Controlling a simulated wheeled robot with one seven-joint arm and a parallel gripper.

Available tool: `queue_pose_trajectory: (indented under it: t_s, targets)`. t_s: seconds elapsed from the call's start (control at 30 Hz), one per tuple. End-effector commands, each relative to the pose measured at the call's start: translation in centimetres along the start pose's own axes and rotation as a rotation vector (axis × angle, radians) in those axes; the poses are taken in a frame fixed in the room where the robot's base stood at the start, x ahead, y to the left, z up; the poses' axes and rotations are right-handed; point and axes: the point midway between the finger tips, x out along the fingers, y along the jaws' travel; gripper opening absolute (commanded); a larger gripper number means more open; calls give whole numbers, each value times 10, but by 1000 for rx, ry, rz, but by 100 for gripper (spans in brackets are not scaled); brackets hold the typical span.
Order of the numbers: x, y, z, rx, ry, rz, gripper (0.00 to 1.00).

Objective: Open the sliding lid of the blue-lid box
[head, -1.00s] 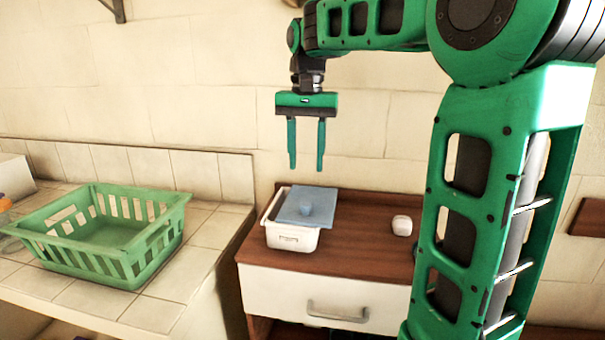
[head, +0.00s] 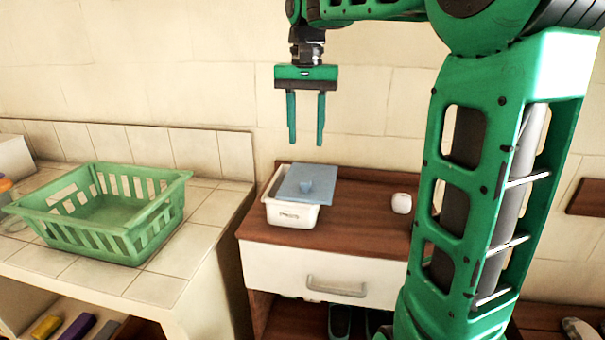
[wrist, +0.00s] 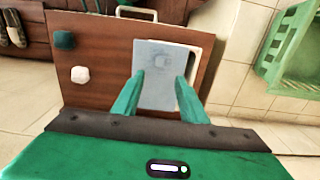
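The box is a white tub (head: 292,215) with a flat blue lid (head: 318,180) that has a small blue knob (head: 306,186) on top. It stands on the brown cabinet top. The lid sits shifted to the right, and a strip of the tub's left side shows uncovered. My gripper (head: 305,143) hangs above the box, fingers pointing down, apart and empty. In the wrist view the blue lid (wrist: 158,88) lies beyond and between the fingertips (wrist: 159,74), with the white tub rim (wrist: 192,65) showing at its right.
The brown cabinet (head: 350,225) has a white drawer with a handle (head: 337,288). A small white object (head: 401,203) stands right of the box. A green basket (head: 100,215) sits on the tiled counter at left. The wall rises behind the cabinet.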

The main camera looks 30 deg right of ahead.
Motion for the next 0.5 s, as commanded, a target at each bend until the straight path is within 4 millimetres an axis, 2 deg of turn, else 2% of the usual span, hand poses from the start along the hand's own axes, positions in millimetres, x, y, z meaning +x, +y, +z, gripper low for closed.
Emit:
queue_pose_trajectory:
  t_s: [0.17, 0.5]
  targets:
    - [12, 0, 1, -1, -3, 0, 39]
    - [70, 0, 2, 0, -4, 0, 39]
